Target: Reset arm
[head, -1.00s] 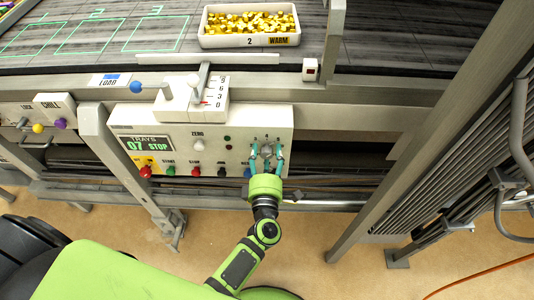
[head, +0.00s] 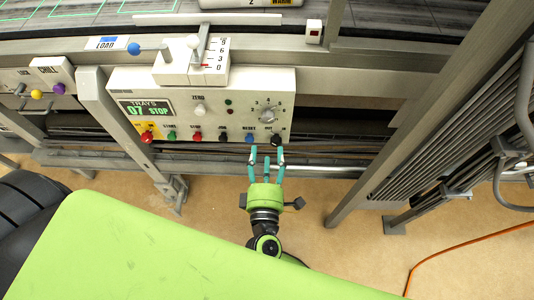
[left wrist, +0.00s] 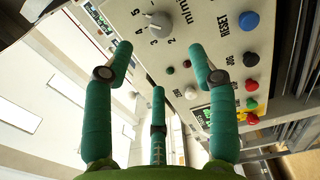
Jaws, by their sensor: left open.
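My left gripper (head: 267,158) is open and empty, just below the lower right part of the white control panel (head: 180,94), apart from the knobs. It has three teal fingers on a green body. In the left wrist view the spread fingers (left wrist: 160,85) point toward the panel face. A grey rotary dial (head: 269,115) with numbers sits on the panel's right side, above the fingers. The dial also shows in the left wrist view (left wrist: 160,24). My right gripper is not in view.
The panel display (head: 147,109) reads "TRAYS 07 STOP". A blue RESET button (head: 248,137) and a black knob (head: 276,140) lie near the fingertips. A lever unit (head: 193,62) stands above the panel. A slanted metal post (head: 425,115) is at right; tan floor is open below.

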